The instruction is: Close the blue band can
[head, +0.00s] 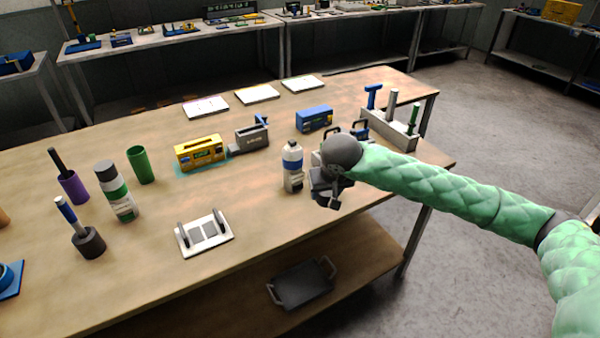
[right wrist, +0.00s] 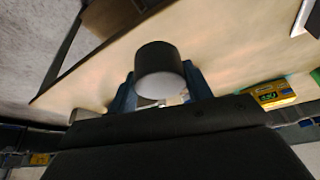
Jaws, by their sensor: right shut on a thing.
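The blue band can (head: 293,181) stands upright on the table, white with a blue band. Its top looks pale and narrow, with no dark cap visible on it. My right gripper (head: 328,192) is just right of the can in the head view, apart from it as far as I can tell. In the right wrist view its blue fingers (right wrist: 160,98) are shut on a dark round cap (right wrist: 158,62) with a pale end face. The cap is hard to tell from the dark gripper in the head view. My left gripper is not in view.
A green band can (head: 119,199) with a dark cap stands at the left. A white plate with two uprights (head: 205,234) lies in front. A yellow box (head: 200,152), a grey device (head: 252,137), a blue box (head: 314,119) and a tool rack (head: 390,128) stand behind.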

